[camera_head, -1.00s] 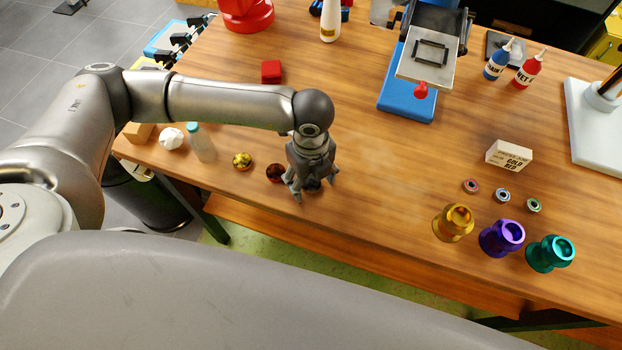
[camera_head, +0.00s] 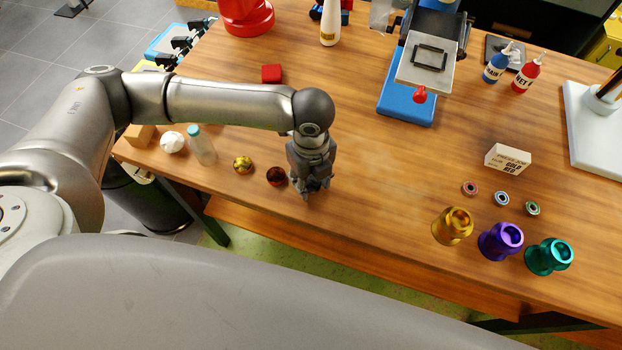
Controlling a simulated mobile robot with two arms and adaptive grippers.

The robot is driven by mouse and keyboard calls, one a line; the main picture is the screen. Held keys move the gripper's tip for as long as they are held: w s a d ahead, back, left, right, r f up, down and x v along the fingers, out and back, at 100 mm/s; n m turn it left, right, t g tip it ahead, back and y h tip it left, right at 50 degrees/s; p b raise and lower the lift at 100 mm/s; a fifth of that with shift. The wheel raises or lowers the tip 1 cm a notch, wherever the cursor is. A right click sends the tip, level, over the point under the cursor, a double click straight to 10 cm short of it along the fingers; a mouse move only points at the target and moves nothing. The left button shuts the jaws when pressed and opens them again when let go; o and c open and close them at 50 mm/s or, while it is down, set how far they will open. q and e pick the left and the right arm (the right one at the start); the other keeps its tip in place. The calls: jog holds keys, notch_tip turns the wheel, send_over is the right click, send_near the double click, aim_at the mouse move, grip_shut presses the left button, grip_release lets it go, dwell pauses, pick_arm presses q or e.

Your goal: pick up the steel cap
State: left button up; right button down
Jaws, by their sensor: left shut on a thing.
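My left gripper (camera_head: 311,187) points down at the wooden table near its front edge. Its fingers are closed together on a small thing, in the spot where a grey cap showed between them earlier. The steel cap itself is hidden by the fingers now. A dark red-brown cap (camera_head: 276,176) sits just left of the fingers, and a gold cap (camera_head: 243,165) sits further left. My right gripper is not in view.
A bottle (camera_head: 201,146) and a white crumpled thing (camera_head: 172,142) stand at the left. Gold (camera_head: 452,227), purple (camera_head: 500,241) and teal (camera_head: 548,257) hubs stand at the right, below small bearings and a box (camera_head: 508,158). The table's middle is clear.

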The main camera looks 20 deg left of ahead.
pick_arm(q)
jog(key=s+a+r+p, duration=0.4)
jog(key=s+a+r, duration=0.3)
jog(key=s+r, duration=0.4)
jog(key=shift+s+a+r+p, duration=0.3)
jog(key=shift+s+r+p, duration=0.1)
